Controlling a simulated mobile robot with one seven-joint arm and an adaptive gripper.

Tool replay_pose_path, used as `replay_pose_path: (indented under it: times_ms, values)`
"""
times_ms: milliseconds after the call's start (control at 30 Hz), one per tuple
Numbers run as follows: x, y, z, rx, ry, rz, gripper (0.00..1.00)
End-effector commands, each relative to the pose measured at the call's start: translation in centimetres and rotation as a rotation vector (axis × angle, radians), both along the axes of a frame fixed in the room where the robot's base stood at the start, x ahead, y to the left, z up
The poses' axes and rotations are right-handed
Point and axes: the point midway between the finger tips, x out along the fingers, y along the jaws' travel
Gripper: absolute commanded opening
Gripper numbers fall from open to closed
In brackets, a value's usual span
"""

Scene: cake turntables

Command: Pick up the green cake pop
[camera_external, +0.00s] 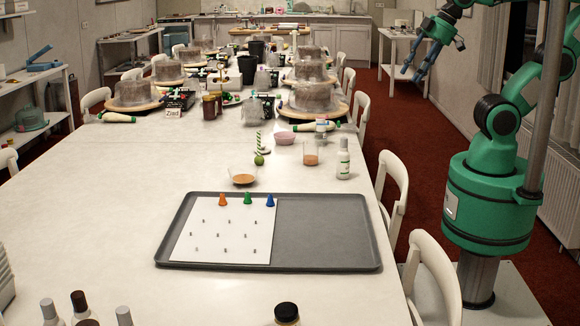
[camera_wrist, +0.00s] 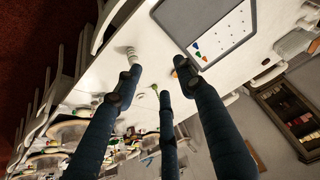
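The green cake pop (camera_external: 259,159) is on the white table, behind the grey tray. Its round green head is at the bottom, and a green-and-white striped stick seems to rise from it. In the wrist view a small green thing (camera_wrist: 155,88), likely the cake pop, shows between my fingers. My gripper (camera_external: 411,73) is raised in the air at the upper right, beyond the table's right side and far from the cake pop. Its dark blue fingers are spread and empty, also in the wrist view (camera_wrist: 158,76).
A grey tray (camera_external: 330,262) holds a white pegged board and orange, green and blue cones. Covered cakes stand farther back; chairs line the sides.

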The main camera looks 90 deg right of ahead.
Motion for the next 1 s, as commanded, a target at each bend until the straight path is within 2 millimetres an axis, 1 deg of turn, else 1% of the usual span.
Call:
replay_pose_path:
  times_ms: [167, 267, 367, 467, 667, 700, 767, 800, 867, 900, 967, 1000]
  values:
    - [0.6, -0.1, 0.1, 0.0, -0.005, -0.004, 0.4]
    - [2.0, -0.4, 0.3, -0.002, -0.014, -0.01, 0.4]
    - [4.2, -0.9, 0.6, -0.006, -0.033, -0.021, 0.4]
    - [7.3, -1.6, 0.7, -0.01, -0.058, -0.038, 0.4]
    - [14.9, -3.9, 0.5, -0.023, -0.128, -0.074, 0.4]
    - [16.4, -4.4, 0.3, -0.026, -0.143, -0.079, 0.4]
    - [18.6, -5.3, 0.0, -0.03, -0.165, -0.09, 0.4]
    - [20.0, -5.8, -0.3, -0.034, -0.181, -0.096, 0.4]
    - [22.1, -6.7, -0.8, -0.036, -0.202, -0.106, 0.4]
    - [23.5, -7.3, -1.2, -0.04, -0.218, -0.112, 0.4]
    - [25.4, -8.2, -1.8, -0.044, -0.24, -0.122, 0.4]
    - [26.7, -8.8, -2.4, -0.046, -0.253, -0.127, 0.4]
